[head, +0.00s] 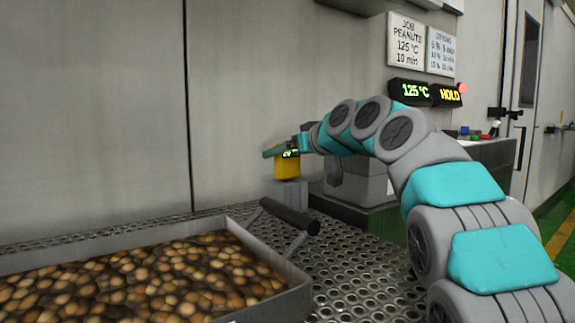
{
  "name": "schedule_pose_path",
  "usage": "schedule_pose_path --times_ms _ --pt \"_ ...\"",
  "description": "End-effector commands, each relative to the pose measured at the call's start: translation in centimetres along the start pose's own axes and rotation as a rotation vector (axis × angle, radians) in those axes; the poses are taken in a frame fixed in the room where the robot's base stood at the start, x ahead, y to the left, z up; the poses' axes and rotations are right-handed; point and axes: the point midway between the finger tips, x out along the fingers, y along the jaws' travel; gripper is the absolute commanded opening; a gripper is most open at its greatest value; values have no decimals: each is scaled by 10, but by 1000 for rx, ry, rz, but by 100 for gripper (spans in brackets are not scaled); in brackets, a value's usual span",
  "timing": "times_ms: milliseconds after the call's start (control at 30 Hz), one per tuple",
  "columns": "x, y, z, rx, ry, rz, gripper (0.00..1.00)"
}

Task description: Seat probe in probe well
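A yellow block-shaped body with a small lit display, which looks like the probe (287,168), is upright at the centre of the head view. It is directly above a grey block (290,192) that may be the probe well; I cannot tell whether it sits in it or just above it. My gripper (283,149) is at the top of the yellow body, at the end of my teal and grey arm reaching in from the right. The fingers are small and partly hidden, so their grip is unclear. The probe's lower tip is not visible.
A metal tray (295,285) of peanuts with a dark bar handle (290,216) lies in front on a perforated metal table (345,262). A grey machine block (357,180) stands behind my arm. Displays read 125 °C (409,91) and HOLD (449,95) under wall signs (405,42).

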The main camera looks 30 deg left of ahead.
Motion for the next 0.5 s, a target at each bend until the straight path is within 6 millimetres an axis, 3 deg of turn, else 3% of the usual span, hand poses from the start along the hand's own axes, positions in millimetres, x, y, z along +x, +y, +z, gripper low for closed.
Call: schedule_pose_path --times_ms 100,500 --pt "0 0 0 -1 0 0 100" --pt "-1 0 0 -1 0 0 55"
